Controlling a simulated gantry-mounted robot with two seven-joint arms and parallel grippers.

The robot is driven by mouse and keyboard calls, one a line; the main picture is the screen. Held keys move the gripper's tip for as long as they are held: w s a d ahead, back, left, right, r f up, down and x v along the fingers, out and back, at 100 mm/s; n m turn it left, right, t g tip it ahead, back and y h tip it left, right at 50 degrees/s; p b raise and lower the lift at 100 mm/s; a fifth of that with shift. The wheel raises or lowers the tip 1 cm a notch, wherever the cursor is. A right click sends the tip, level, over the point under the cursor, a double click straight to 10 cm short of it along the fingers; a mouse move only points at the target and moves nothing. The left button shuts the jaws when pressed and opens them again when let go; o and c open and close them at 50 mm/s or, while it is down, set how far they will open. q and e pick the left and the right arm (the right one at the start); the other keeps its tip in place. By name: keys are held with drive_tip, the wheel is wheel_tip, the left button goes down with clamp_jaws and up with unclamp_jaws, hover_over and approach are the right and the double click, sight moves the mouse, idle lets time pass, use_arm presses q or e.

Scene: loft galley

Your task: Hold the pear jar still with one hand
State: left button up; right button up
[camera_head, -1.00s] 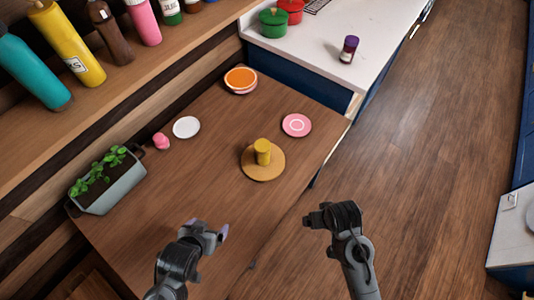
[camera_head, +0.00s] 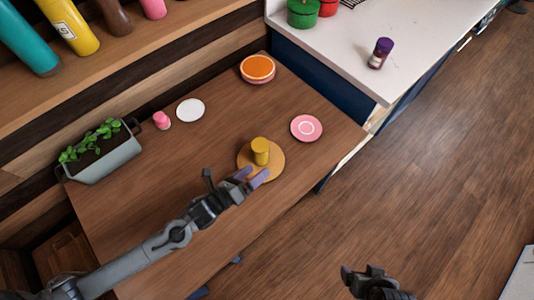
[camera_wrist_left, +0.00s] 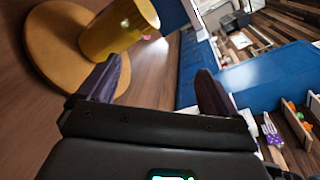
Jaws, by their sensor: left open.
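A mustard-yellow cylinder (camera_head: 261,151), which I take to be the pear jar, stands upright on a round wooden board (camera_head: 278,162) on the brown table. In the left wrist view nothing lies between the fingers (camera_wrist_left: 160,75), and the cylinder is beyond the left finger. My right gripper (camera_head: 361,272) is low at the bottom edge, over the floor, far from the cylinder.
A pink saucer (camera_head: 306,128), an orange-topped round stack (camera_head: 258,68), a white plate (camera_head: 190,109), a small pink object (camera_head: 161,120) and a grey planter (camera_head: 104,160) are on the table. A white counter (camera_head: 345,35) with a purple-capped jar (camera_head: 380,53) adjoins.

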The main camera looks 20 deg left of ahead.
sight(254, 153)
use_arm(q)
drive_tip(key=w+a+f+m+h+b, duration=0.1)
drive_tip(key=a+m, duration=0.1)
drive_tip(key=m, duration=0.1)
drive_tip(key=w+a+f+m+h, duration=0.1)
drive_tip(key=a+m, duration=0.1)
drive_tip(key=m, duration=0.2)
drive_tip(key=w+a+f+m+h+b, duration=0.1)
drive_tip(key=a+m+h, duration=0.1)
drive_tip(key=m, duration=0.2)
drive_tip(key=shift+w+a+g+b, duration=0.2)
drive_tip(key=shift+a+g+b, duration=0.15)
drive_tip(key=shift+g, duration=0.05)
drive_tip(key=shift+w+a+m, duration=0.2)
drive_tip(key=shift+w+m, duration=0.05)
drive_tip(key=shift+m, duration=0.05)
drive_tip(key=x, duration=0.4)
drive_tip(key=shift+w+d+b, duration=0.3)
drive_tip(key=shift+w+d+f, duration=0.1)
drive_tip(key=shift+w+d, duration=0.35)
drive_tip(key=shift+d, duration=0.05)
drive_tip(key=x, duration=0.4)
drive_tip(key=shift+d+f+b, duration=0.15)
drive_tip(key=shift+d+b, duration=0.05)
drive_tip(key=shift+b, duration=0.1)
drive_tip(key=shift+c, duration=0.3)
drive_tip(key=c, duration=1.4)
drive_tip(key=shift+o, duration=0.2)
